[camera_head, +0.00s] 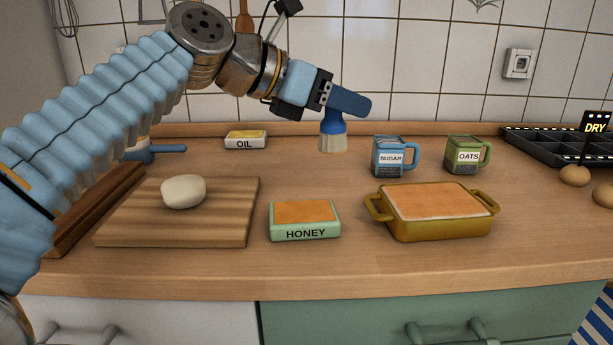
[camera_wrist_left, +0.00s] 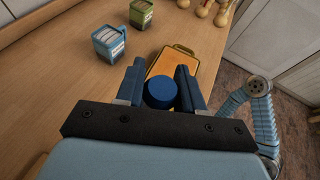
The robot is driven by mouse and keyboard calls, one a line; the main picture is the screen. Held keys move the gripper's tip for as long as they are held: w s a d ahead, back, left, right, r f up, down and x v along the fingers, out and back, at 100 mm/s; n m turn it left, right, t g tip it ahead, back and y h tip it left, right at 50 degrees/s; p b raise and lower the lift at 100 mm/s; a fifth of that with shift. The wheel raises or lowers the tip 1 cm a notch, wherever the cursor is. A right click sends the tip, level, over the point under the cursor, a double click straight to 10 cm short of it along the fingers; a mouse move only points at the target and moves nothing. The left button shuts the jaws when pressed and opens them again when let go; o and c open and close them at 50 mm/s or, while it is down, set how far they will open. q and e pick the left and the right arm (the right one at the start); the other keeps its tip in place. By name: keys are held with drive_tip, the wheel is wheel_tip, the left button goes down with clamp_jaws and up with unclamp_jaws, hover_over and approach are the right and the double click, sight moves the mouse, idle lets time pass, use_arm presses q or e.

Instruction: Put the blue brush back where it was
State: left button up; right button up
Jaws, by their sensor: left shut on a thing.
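The blue brush (camera_head: 333,139) has a blue handle and pale bristles pointing down. My left gripper (camera_head: 350,101) is shut on its handle and holds it upright, apparently above the back of the counter, left of the SUGAR mug. In the left wrist view the round blue top of the brush (camera_wrist_left: 160,92) sits between the two fingers of the left gripper (camera_wrist_left: 160,88). The green HONEY dish (camera_head: 305,220) and the white OIL dish (camera_head: 245,139) stand on the counter, both with orange-yellow contents. My right gripper is not in view.
A yellow baking dish (camera_head: 434,226) stands right of the HONEY dish. The blue SUGAR mug (camera_head: 390,157) and green OATS mug (camera_head: 463,154) stand behind it. Dough (camera_head: 183,191) lies on a cutting board (camera_head: 225,226). A black DRY tray (camera_head: 545,146) is at right. Counter between OIL and HONEY is clear.

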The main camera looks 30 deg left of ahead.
use_arm(q)
drive_tip(key=shift+w+a+f+b, duration=0.4)
drive_tip(key=shift+w+a+f, duration=1.2)
drive_tip(key=shift+f, duration=0.55)
drive_tip(key=shift+w+a+f+b, duration=0.45)
drive_tip(key=shift+w+a+f, duration=1.2)
drive_tip(key=shift+f, duration=0.5)
drive_tip(key=shift+w+a+f+b, duration=0.4)
drive_tip(key=shift+w+a+f, duration=1.2)
drive_tip(key=shift+f, duration=0.55)
drive_tip(key=shift+s+a, duration=0.1)
drive_tip(key=shift+s, duration=0.05)
drive_tip(key=shift+f, duration=0.15)
drive_tip(key=o, duration=1.1)
